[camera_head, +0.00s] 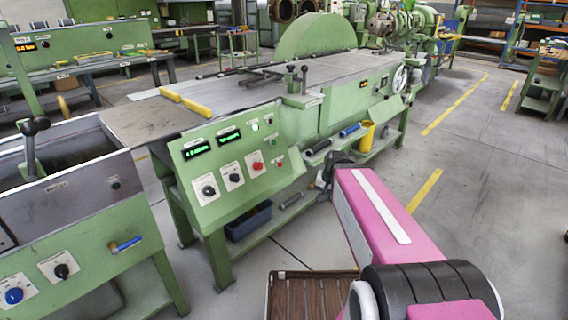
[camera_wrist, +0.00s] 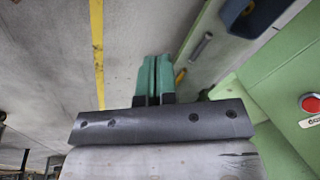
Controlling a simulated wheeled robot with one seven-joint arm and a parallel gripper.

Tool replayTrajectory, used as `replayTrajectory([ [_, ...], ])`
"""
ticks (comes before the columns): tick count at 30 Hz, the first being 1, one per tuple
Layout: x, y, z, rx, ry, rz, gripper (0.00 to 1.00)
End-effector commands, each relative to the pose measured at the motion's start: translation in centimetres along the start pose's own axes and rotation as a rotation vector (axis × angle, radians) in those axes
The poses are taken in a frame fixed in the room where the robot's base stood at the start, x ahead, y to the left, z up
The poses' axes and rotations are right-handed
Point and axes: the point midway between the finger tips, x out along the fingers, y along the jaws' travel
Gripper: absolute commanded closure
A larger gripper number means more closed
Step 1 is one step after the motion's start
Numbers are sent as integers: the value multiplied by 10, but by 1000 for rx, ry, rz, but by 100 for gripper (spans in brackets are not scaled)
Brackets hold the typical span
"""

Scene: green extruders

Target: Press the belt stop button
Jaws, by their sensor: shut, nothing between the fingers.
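A sloped green control panel (camera_head: 235,190) stands left of my pink arm in the head view. It carries a red button (camera_head: 257,166) on a white plate at its right side; the labels are too small to read, so I cannot tell which control is the belt stop. A red button (camera_wrist: 311,104) on a green face shows at the right edge of the wrist view. My gripper (camera_wrist: 153,65) has its green fingers together, empty, to the left of that button and apart from it. In the head view the fingers are not clearly visible.
The panel also has two black knobs (camera_head: 208,190) (camera_head: 233,178), green displays (camera_head: 197,150) and small buttons. A blue bin (camera_head: 248,221) sits on the lower shelf. Another green machine (camera_head: 60,265) is at left. Grey floor (camera_head: 475,190) is open at right.

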Motion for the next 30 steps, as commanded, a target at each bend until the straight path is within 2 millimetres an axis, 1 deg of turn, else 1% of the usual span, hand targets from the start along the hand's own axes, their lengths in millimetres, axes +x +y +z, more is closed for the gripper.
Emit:
replayTrajectory([
  [1, -11, -12, -8, 40, 20, -31, 100],
  [6, -46, -48, -28, 187, 65, -140, 100],
  [12, -90, -88, -45, 347, 91, -272, 100],
  [15, -108, -104, -51, 411, 95, -327, 100],
  [18, -122, -115, -55, 458, 94, -369, 100],
  [21, -131, -122, -58, 488, 92, -395, 100],
  [24, -135, -126, -58, 502, 91, -408, 100],
  [30, -136, -126, -58, 505, 90, -410, 100],
])
